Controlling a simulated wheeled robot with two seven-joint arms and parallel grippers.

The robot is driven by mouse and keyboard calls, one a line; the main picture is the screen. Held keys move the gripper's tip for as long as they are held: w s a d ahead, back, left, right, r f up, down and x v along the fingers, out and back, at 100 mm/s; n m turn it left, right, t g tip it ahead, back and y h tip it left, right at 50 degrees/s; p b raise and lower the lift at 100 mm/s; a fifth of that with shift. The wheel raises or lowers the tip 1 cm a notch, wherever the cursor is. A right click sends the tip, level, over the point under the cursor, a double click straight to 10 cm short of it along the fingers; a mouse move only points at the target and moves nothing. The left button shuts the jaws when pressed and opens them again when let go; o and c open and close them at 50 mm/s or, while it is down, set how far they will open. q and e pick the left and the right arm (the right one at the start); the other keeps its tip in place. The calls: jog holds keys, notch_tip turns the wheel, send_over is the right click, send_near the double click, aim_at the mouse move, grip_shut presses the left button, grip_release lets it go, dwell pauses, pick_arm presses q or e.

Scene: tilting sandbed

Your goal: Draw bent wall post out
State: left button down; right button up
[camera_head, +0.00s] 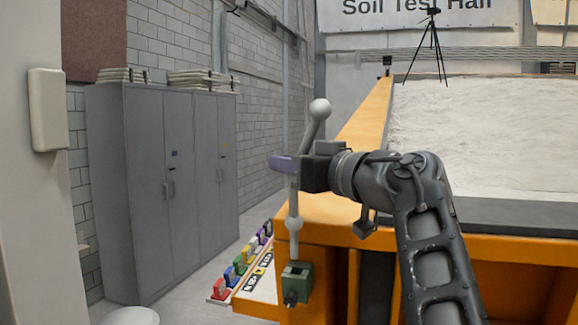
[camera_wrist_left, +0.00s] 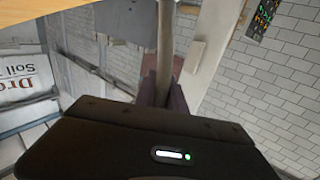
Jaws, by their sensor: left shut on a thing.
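The bent wall post (camera_head: 293,205) is a grey rod with a ball on top, a kink below the ball and a round bulge lower down. It stands nearly upright at the left corner of the orange sandbed frame. Its lower end meets the top of a green socket block (camera_head: 297,284); I cannot tell whether the tip is inside or just above it. My left gripper (camera_head: 285,164), with purple fingers, is shut on the post below the kink. In the left wrist view the post (camera_wrist_left: 166,45) runs up from between the fingers (camera_wrist_left: 163,92). My right gripper is not in view.
The orange sandbed (camera_head: 365,115) with pale sand fills the right side. Grey cabinets (camera_head: 150,190) stand at the left wall. Open space lies between cabinets and post.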

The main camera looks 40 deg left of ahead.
pick_arm(q)
jog(key=s+d+b, duration=0.2)
jog(key=s+b, duration=0.1)
jog(key=s, duration=0.4)
jog(key=shift+d+b, duration=0.2)
jog(key=shift+b, duration=0.1)
dwell(0.3)
